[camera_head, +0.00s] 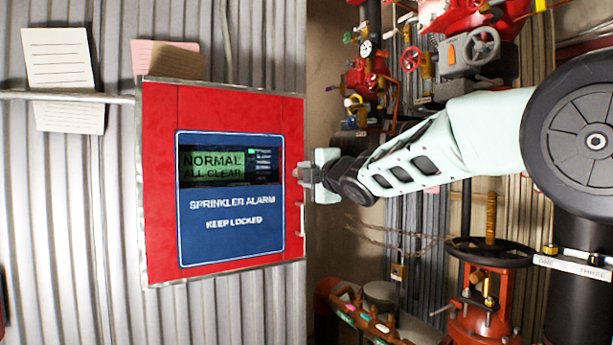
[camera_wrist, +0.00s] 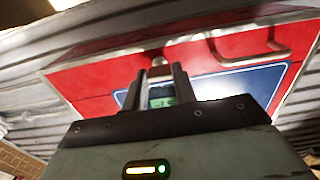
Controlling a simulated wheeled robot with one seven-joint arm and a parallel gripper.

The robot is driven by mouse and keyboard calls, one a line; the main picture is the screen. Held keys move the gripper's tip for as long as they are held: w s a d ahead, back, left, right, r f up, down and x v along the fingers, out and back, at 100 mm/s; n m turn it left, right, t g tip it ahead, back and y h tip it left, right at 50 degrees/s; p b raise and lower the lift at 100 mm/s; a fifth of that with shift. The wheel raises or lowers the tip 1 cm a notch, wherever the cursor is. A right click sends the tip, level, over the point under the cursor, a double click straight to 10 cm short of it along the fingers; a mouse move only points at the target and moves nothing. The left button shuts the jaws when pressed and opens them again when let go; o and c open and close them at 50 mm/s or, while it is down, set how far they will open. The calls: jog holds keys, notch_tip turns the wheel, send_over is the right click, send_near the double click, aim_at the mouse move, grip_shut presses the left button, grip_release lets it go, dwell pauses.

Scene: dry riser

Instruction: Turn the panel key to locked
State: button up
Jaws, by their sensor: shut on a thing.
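The red alarm panel (camera_head: 222,108) hangs on the corrugated wall in the head view. Its blue face (camera_head: 231,245) reads "SPRINKLER ALARM KEEP LOCKED", and its green screen (camera_head: 212,165) reads "NORMAL ALL CLEAR". My gripper (camera_head: 305,172) reaches in from the right to the panel's right edge. A small grey piece (camera_wrist: 159,71) shows at the fingertips, apparently the panel key. The fingers hide most of it, so I cannot tell its turn angle.
A thin metal handle (camera_wrist: 250,52) stands off the panel beside my fingers in the wrist view. Paper notes (camera_head: 58,58) hang at the left. Red valves (camera_head: 484,305), a black handwheel (camera_head: 490,252) and pipes crowd the right, around my arm.

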jog(key=o, duration=1)
jog(key=shift+s, duration=0.1)
jog(key=b+v, duration=0.4)
jog(key=v, duration=1.3)
jog(key=shift+s+d, duration=0.1)
